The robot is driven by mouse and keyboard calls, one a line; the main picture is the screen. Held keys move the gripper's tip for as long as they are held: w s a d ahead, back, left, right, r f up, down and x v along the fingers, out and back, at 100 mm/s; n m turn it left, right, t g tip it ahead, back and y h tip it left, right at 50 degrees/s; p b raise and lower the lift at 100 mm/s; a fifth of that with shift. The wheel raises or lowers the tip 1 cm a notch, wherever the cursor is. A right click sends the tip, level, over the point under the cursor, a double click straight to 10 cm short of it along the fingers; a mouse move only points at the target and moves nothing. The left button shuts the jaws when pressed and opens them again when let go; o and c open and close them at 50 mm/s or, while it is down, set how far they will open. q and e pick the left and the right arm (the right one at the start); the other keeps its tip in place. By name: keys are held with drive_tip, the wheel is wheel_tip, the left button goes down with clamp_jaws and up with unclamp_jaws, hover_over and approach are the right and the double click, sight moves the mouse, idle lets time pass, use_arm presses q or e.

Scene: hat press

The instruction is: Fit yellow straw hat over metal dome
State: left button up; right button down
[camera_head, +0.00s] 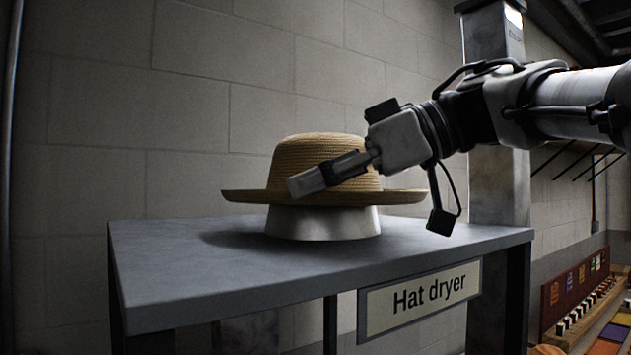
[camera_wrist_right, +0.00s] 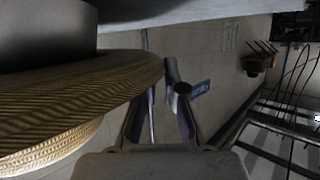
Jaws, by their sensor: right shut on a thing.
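The yellow straw hat (camera_head: 290,160) sits crown up and nearly level over the pale metal dome (camera_head: 320,225), whose lower part shows under the brim. How closely the hat fits inside is hidden. My right gripper (camera_head: 300,184) comes in from the right, in front of the crown, shut on the hat at its near brim. In the right wrist view the hat (camera_wrist_right: 75,105) and dome (camera_wrist_right: 45,30) appear upside down at the left, with the brim's edge at the fingers (camera_wrist_right: 165,95). My left gripper is not in view.
The dome stands on a grey table (camera_head: 190,280) with a "Hat dryer" sign (camera_head: 420,298) on its front edge. A metal post (camera_head: 497,185) rises behind the table at the right. The tabletop left of the hat is clear, with a block wall behind.

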drive_tip(key=shift+w+f+b, duration=0.2)
drive_tip(key=shift+f+b, duration=0.15)
drive_tip(key=shift+f, duration=0.25)
drive_tip(key=shift+s+f+b, duration=0.1)
drive_tip(key=shift+s+b, duration=0.05)
drive_tip(key=shift+b, duration=0.15)
drive_tip(key=c, duration=1.2)
unclamp_jaws()
